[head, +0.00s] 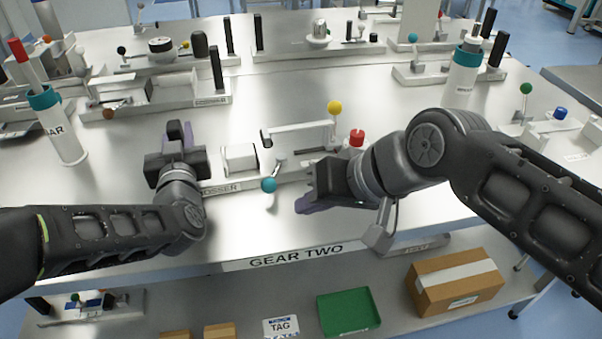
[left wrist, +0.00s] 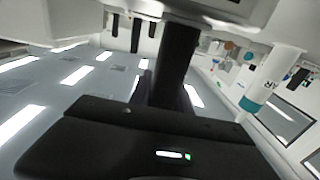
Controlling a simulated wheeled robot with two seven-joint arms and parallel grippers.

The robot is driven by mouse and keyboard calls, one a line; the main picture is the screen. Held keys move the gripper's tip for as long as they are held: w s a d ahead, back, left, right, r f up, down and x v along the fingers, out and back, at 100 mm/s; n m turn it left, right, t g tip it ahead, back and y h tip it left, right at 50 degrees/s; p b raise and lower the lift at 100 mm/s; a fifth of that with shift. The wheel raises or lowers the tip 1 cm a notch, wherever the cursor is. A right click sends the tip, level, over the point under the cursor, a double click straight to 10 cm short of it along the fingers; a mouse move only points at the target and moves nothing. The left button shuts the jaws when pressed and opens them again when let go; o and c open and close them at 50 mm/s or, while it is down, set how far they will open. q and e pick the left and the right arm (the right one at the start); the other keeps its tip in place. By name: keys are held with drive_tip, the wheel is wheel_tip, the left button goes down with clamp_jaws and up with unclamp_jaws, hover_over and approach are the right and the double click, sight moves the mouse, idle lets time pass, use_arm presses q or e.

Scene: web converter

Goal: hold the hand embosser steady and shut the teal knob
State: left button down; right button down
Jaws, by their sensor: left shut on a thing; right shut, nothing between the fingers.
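The hand embosser (head: 240,158) sits on the bench at the middle, its label partly covered by my left gripper. The teal knob (head: 269,185) is on a short lever at its front side, hanging toward the bench's front edge. My left gripper (head: 180,133) is shut at the embosser's left end; the part it grips is mostly hidden by the fingers. The left wrist view shows a dark upright piece (left wrist: 172,68) above the gripper body. My right gripper (head: 306,196) is shut and empty, just right of the teal knob, with a visible gap between them.
A yellow knob (head: 334,107) and a red knob (head: 357,138) stand close behind my right gripper. White bottles with teal collars stand at left (head: 62,135) and right (head: 462,75). Other devices line the back. The shelf below holds a green tray (head: 348,312) and a cardboard box (head: 455,282).

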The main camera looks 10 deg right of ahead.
use_arm(q)
drive_tip(key=shift+d+f, duration=0.1)
drive_tip(key=shift+f, duration=0.2)
idle(0.4)
drive_tip(key=c, duration=1.5)
unclamp_jaws()
drive_tip(key=shift+c, duration=0.2)
drive_tip(key=o, duration=0.4)
drive_tip(key=shift+w+r, duration=0.1)
drive_tip(key=shift+r, duration=0.15)
drive_tip(key=s, duration=0.7)
drive_tip(key=shift+s+d, duration=0.2)
drive_tip(key=shift+s, duration=0.1)
